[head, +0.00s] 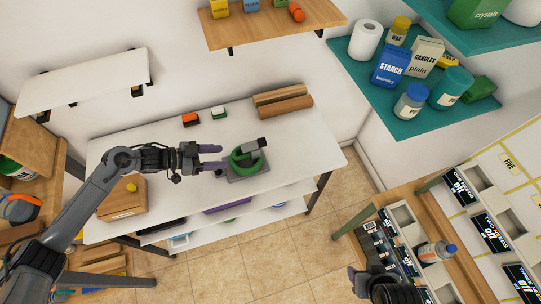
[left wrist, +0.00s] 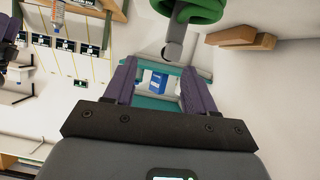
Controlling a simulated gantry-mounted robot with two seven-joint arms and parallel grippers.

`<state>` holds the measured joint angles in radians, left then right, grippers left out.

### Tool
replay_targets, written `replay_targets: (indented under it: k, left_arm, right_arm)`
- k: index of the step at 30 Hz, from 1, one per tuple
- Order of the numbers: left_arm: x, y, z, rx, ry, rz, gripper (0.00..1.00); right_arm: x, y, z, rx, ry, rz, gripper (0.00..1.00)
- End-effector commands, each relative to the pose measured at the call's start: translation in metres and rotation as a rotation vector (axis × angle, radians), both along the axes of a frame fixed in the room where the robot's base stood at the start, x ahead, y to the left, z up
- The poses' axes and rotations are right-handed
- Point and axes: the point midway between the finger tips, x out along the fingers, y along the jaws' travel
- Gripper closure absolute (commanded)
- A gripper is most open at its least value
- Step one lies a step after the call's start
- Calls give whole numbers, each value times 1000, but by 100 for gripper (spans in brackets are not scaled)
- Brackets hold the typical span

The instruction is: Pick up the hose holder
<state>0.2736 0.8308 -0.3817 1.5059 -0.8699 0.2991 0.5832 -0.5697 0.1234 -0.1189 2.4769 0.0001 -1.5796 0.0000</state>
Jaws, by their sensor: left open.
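The hose holder (head: 233,170) looks to be the grey piece with a green hose coiled on it, on the white table. The green hose (head: 249,157) has a dark grey end at its upper right. My left gripper (head: 217,157) is open, its two purple fingers pointing right, just left of the green coil. Nothing is between the fingers. In the left wrist view, the green hose (left wrist: 199,10) and a grey rounded part below it show at the top, beyond the open fingers (left wrist: 160,78). Of my right arm, only a dark part shows at the bottom right of the head view.
Wooden blocks (head: 283,106) lie behind the hose on the table (head: 128,153). Small orange and green items (head: 218,113) stand at the table's back. A cardboard box (head: 122,200) stands beneath my left arm.

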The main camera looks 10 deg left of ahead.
Motion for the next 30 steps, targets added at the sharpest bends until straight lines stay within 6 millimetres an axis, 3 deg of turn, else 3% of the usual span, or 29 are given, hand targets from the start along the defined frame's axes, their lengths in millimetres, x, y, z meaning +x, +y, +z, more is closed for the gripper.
replay_targets:
  k: [3,7,15,23,30]
  left_arm:
    - [18,7,13,19,-49,4,45]
    - [30,-3,17,16,-66,6,45]
    - [47,-31,4,16,-67,5,45]
    - [53,-42,-2,16,-67,4,45]
    - [69,-65,-15,15,-67,4,45]
  right_arm:
    - [-3,3,-11,8,5,3,46]
    - [-7,5,-14,14,18,0,46]
    - [-5,3,-9,11,11,-4,46]
    - [-4,0,-7,0,8,2,46]
    - [-4,0,-2,-3,8,3,46]
